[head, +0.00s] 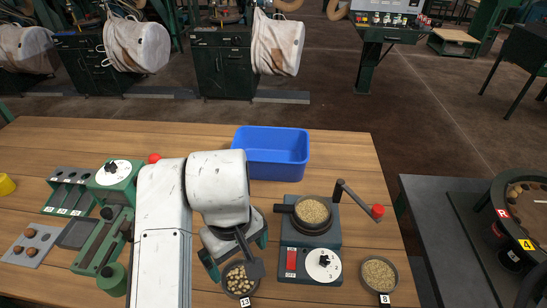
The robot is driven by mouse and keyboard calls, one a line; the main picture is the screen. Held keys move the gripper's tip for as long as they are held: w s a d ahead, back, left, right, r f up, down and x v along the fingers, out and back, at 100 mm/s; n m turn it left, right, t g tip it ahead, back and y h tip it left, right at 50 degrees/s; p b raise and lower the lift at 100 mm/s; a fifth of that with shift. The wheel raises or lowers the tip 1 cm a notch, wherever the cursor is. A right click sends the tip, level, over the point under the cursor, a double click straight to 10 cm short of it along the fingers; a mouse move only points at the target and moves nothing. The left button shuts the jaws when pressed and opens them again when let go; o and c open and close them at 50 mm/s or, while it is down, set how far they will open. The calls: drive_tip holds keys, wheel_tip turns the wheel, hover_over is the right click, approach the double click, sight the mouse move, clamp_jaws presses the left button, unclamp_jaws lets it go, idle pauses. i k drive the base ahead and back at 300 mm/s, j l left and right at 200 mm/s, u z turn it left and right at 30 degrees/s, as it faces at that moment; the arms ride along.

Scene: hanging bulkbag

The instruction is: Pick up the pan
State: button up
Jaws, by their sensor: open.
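A dark round pan (312,212) filled with tan grain sits on top of a green machine, its short handle pointing left. My gripper (236,258) is open and points down, to the left of the machine. It is above the back edge of a dark round dish (239,284) of nuts with the label 13, and partly hides it. I cannot tell whether it touches this dish. Another dark round dish (379,274) of grain, with the label 8, lies on the table right of the machine.
The green machine (296,237) has a dial and a red-knobbed crank (358,197) beside the pan. A blue bin (270,147) stands behind. Slotted green holders (69,190) and a grey plate with brown balls (31,244) lie left. The wooden table (358,158) is clear at the back right.

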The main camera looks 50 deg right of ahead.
sight(310, 212)
drive_tip(key=i+j+z, duration=0.25)
drive_tip(key=j+z, duration=0.25)
drive_tip(key=j, duration=0.15)
drive_tip(key=i+j+z, duration=0.2)
drive_tip(key=j, duration=0.2)
drive_tip(key=k+l, duration=0.05)
